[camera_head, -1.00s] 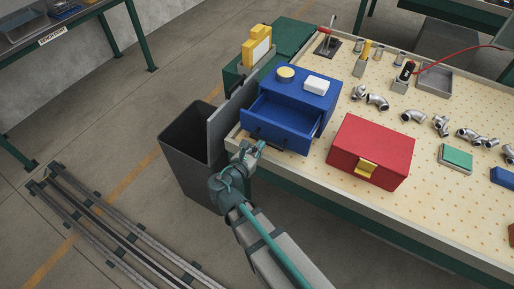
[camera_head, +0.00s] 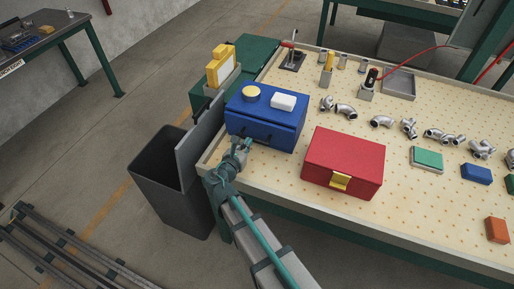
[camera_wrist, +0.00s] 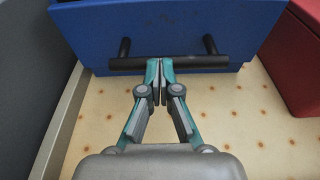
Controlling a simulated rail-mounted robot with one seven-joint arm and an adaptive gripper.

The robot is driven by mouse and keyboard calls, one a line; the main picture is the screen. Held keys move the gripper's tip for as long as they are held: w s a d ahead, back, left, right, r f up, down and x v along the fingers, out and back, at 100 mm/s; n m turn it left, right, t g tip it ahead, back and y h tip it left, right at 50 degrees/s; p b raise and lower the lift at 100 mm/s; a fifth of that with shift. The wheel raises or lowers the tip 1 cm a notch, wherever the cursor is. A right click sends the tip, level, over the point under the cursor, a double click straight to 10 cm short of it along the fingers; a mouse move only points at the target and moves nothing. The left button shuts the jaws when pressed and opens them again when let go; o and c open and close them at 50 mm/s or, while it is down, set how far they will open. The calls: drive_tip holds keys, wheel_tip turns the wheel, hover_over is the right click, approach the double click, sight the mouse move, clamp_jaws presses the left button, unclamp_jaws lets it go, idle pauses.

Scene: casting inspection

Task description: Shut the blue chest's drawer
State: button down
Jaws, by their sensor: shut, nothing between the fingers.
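The blue chest (camera_head: 268,118) stands on the pegboard table with its drawer front flush or nearly flush in the head view. In the head view my gripper (camera_head: 240,146) is in front of the chest.
A red box (camera_head: 343,160) with a yellow latch stands right of the chest. A grey bin (camera_head: 168,180) is left of the table. Metal pipe fittings (camera_head: 382,121) lie to the right. Bare pegboard lies before the chest.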

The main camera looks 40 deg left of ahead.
drive_tip(key=shift+w+a+r, duration=0.2)
drive_tip(key=shift+s, duration=0.1)
